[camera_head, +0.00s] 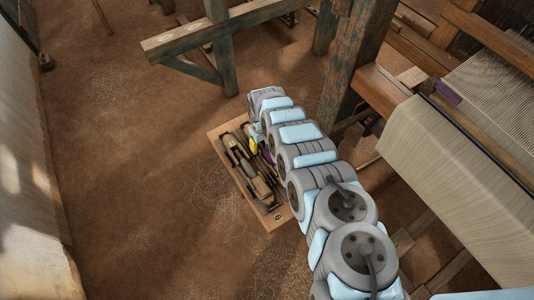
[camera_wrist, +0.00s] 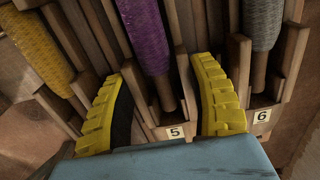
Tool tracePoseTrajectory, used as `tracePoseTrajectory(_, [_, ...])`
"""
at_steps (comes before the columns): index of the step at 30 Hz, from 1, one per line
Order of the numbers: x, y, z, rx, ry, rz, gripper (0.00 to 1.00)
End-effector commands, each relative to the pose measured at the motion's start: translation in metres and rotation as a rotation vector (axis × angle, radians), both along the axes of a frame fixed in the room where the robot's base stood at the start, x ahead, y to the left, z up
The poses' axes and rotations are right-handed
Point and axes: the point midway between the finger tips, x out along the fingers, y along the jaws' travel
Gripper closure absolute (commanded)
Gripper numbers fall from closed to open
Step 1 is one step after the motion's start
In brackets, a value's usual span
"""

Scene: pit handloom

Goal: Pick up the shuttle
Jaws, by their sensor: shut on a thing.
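The shuttle with purple yarn (camera_wrist: 146,37) is in the middle of the wrist view, a wooden body around a purple-wound bobbin, above the label 5 (camera_wrist: 176,132). My gripper (camera_wrist: 157,72) has its yellow fingers on both sides of this wooden body and is shut on it. In the head view my gripper (camera_head: 254,146) is at the wooden tray (camera_head: 271,222), largely hidden by my arm. The shuttle appears to be still among its neighbours in the tray; whether it is lifted at all I cannot tell.
A shuttle with yellow yarn (camera_wrist: 38,50) lies left of the held one, and one with grey yarn (camera_wrist: 262,22) lies right, by label 6 (camera_wrist: 262,116). The loom post (camera_head: 350,70) and cloth (camera_head: 450,160) stand right of the tray. The floor at left is clear.

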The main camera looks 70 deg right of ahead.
Motion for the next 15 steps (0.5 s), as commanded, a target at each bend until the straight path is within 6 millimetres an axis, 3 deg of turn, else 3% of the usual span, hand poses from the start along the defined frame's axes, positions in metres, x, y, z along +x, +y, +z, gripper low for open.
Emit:
tracePoseTrajectory(8, [0.0,0.0,0.002,0.0,0.0,0.0,0.82])
tracePoseTrajectory(15, [0.001,-0.001,0.018,-0.001,-0.001,0.001,0.82])
